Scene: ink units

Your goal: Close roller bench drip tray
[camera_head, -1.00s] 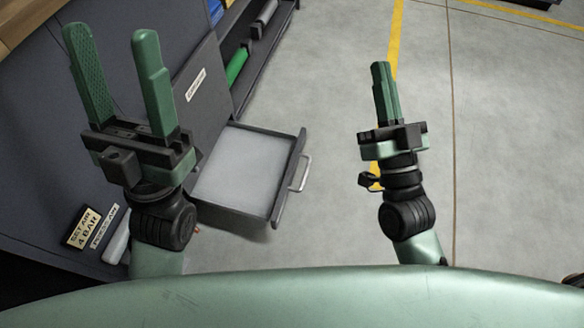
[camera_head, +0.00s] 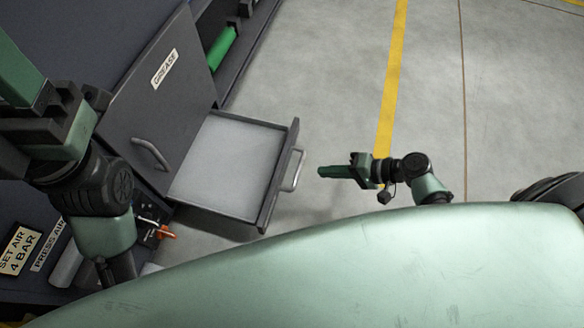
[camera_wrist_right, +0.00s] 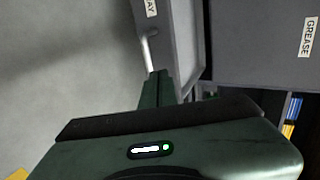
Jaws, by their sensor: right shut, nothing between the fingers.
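The drip tray (camera_head: 222,160) is a dark grey drawer with a pale inside, standing out open from the bench front. Its light bar handle (camera_head: 292,170) is on the right end. My right gripper (camera_head: 322,171) is shut and empty, just right of the handle and pointing at it, with a small gap in the picture. In the right wrist view the fingers (camera_wrist_right: 160,88) point toward the tray front (camera_wrist_right: 188,45) and its handle (camera_wrist_right: 150,45). My left gripper (camera_head: 20,75) is at the left edge, partly out of frame, so its opening is unclear.
A closed panel labelled GREASE (camera_head: 160,90) with its own handle (camera_head: 150,153) is beside the tray. A green roller (camera_head: 222,48) lies on the bench shelf behind. An orange valve lever (camera_head: 165,232) is near the bench's lower corner. The floor (camera_head: 340,90) to the right is clear.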

